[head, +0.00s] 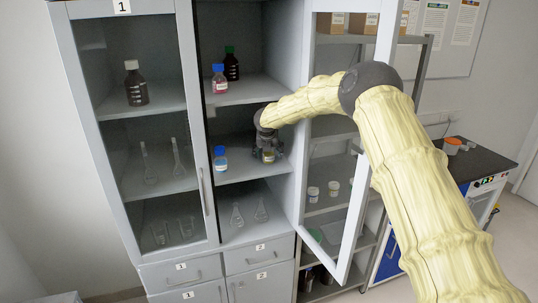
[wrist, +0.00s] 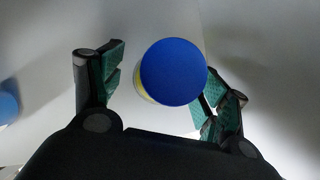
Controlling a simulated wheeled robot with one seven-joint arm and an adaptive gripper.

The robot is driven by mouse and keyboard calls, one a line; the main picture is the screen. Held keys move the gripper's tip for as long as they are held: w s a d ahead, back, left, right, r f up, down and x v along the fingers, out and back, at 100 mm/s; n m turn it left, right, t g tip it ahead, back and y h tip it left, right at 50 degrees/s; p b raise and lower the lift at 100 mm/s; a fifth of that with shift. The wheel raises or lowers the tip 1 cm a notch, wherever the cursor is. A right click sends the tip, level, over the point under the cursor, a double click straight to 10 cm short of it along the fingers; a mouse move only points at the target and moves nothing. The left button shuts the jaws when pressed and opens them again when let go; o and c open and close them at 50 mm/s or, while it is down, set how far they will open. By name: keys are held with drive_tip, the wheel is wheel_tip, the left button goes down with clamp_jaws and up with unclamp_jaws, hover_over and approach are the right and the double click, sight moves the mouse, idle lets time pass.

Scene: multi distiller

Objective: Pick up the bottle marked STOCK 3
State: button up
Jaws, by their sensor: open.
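My gripper (head: 267,148) reaches into the middle shelf of the open cabinet section. In the wrist view, my gripper (wrist: 163,82) is open, with one finger on each side of a blue-capped bottle (wrist: 173,72). A bit of yellow shows beneath the cap. The cap is close to the right finger, with a wider gap to the left finger; I cannot tell whether it touches. The bottle is mostly hidden by my gripper in the head view (head: 268,157). No STOCK marking is readable.
Another blue-capped bottle (head: 220,158) stands left on the same shelf. A blue-capped bottle with reddish contents (head: 219,79) and a dark green-capped bottle (head: 231,64) stand on the shelf above. The open glass door (head: 345,205) is on the right.

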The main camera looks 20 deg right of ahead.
drive_tip(key=c, duration=1.2)
drive_tip(key=shift+c, duration=0.2)
